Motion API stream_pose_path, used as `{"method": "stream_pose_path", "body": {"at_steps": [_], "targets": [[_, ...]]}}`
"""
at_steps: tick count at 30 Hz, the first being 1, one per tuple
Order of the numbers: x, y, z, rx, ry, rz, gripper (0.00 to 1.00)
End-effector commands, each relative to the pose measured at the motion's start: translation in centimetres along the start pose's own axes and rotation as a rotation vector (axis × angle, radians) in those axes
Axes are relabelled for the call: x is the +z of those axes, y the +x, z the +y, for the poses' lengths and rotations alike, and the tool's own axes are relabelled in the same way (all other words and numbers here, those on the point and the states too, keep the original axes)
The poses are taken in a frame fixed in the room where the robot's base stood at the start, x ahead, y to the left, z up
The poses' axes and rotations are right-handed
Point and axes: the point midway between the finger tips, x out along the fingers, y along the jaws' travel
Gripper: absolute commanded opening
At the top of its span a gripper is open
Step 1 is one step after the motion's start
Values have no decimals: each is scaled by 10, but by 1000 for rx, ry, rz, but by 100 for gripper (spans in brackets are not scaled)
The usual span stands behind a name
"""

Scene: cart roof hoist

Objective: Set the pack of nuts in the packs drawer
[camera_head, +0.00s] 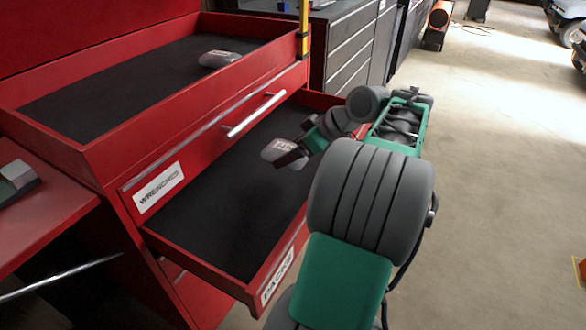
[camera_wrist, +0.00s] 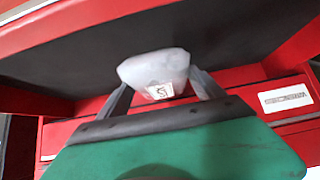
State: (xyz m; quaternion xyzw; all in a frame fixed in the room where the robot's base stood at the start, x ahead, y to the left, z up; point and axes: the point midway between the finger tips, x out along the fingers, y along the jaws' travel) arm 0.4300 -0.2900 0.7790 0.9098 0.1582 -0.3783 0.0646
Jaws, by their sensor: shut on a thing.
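My gripper (camera_head: 290,150) is shut on a pale grey pack (camera_head: 281,152) with a small printed label too small to read; I take it to be the pack of nuts. In the wrist view the pack (camera_wrist: 158,68) sits between the two fingers of my gripper (camera_wrist: 160,88). The packs drawer (camera_head: 262,278), red with a black liner and a "PACKS" label, is pulled open. The pack is over the drawer's right-hand part in the head view. Whether it touches the liner, I cannot tell. My arm hides part of the drawer's right side.
The closed wrenches drawer (camera_head: 160,187) with its silver handle (camera_head: 255,115) is directly above. A similar grey pack (camera_head: 219,59) lies in the open top tray (camera_head: 90,155). A red side shelf (camera_head: 45,225) is at left.

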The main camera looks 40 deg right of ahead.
Motion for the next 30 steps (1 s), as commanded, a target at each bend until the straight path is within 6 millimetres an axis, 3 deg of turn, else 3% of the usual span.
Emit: {"method": "stream_pose_path", "body": {"at_steps": [1, 8, 12, 23, 24, 30], "targets": [[8, 10, 8, 1, -1, 1, 33], [21, 29, 27, 2, 0, 1, 33], [40, 48, 27, 2, -1, 1, 33], [42, 50, 27, 3, -1, 1, 33], [42, 50, 27, 3, -1, 1, 80], [42, 49, 27, 3, -1, 1, 96]]}}
